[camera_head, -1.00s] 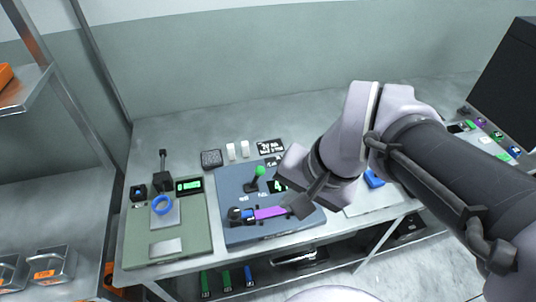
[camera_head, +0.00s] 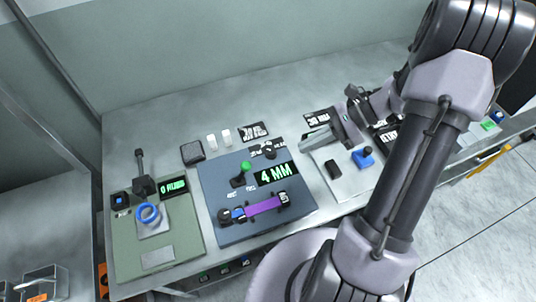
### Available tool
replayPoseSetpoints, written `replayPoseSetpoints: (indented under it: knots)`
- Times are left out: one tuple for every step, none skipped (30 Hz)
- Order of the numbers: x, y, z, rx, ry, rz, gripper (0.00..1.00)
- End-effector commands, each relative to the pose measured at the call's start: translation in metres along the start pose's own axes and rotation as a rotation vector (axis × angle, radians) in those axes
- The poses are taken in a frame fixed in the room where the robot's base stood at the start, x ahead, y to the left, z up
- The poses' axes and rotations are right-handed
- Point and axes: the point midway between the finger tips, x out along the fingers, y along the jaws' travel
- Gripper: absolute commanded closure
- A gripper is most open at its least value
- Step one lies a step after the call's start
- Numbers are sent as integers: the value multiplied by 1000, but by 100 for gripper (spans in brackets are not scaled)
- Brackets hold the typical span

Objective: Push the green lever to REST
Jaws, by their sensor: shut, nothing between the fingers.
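The green lever has a round green knob (camera_head: 245,167) on a short stem over a black base (camera_head: 239,181). It stands on the blue-grey panel (camera_head: 216,198), its knob a little up and right of its base. Two small white labels lie in front of it; their words are too small to read surely. My gripper (camera_head: 340,128) is shut and empty, over the back of the white board to the right of the panel. It is well apart from the lever, and its fingertips are hard to make out.
A display (camera_head: 272,174) reads 4 MM beside the lever. A purple strip (camera_head: 264,205) lies at the panel's front. A green board (camera_head: 190,246) with a blue ring (camera_head: 148,213) is on the left. A blue block (camera_head: 362,158) sits on the white board (camera_head: 350,181).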

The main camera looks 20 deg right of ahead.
Motion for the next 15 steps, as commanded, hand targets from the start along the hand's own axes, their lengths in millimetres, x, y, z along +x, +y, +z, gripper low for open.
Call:
replayPoseSetpoints:
  knots:
    - [5,0,-1,0,0,1,100]
    - [9,0,-1,-1,0,2,100]
    - [15,0,-2,-1,-1,4,100]
    - [21,0,-2,-1,0,4,100]
    - [28,1,-2,0,0,4,100]
    - [37,0,-2,-1,0,4,100]
    - [44,1,-3,-1,-1,5,100]
    - [50,1,-3,-1,0,4,100]
    - [60,1,-3,-1,0,5,100]
    - [66,1,-3,-2,0,4,100]
    - [73,1,-3,-2,1,5,100]
    - [82,1,-3,-2,0,5,100]
    - [88,1,-3,-2,1,4,100]
    - [94,1,-3,-2,0,5,100]
    - [102,1,-3,-2,1,4,100]
